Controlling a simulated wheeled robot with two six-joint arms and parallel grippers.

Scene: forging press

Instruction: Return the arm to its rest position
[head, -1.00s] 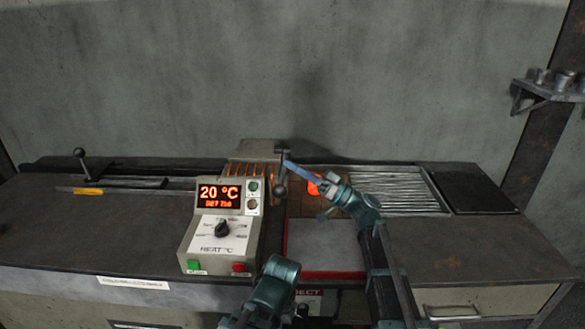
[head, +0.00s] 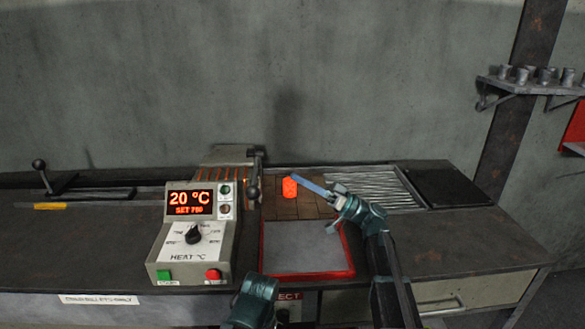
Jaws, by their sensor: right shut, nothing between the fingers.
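My right gripper (head: 308,182) is at the end of the arm reaching in from the lower right. Its long blue-grey fingers are shut and empty, pointing left. The fingertips lie just right of a glowing orange billet (head: 289,187) in the picture; I cannot tell whether they touch it. The billet stands upright on a brown tiled patch (head: 290,209) of the bench. My left gripper cannot be made out.
A heater control box (head: 196,237) reading 20 °C stands left of a red-framed grey plate (head: 300,247). Levers rise at the far left (head: 40,165) and beside the heater (head: 254,178). A ribbed tray (head: 370,187) and black plate (head: 448,187) lie right. A wall shelf (head: 530,85) holds several cups.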

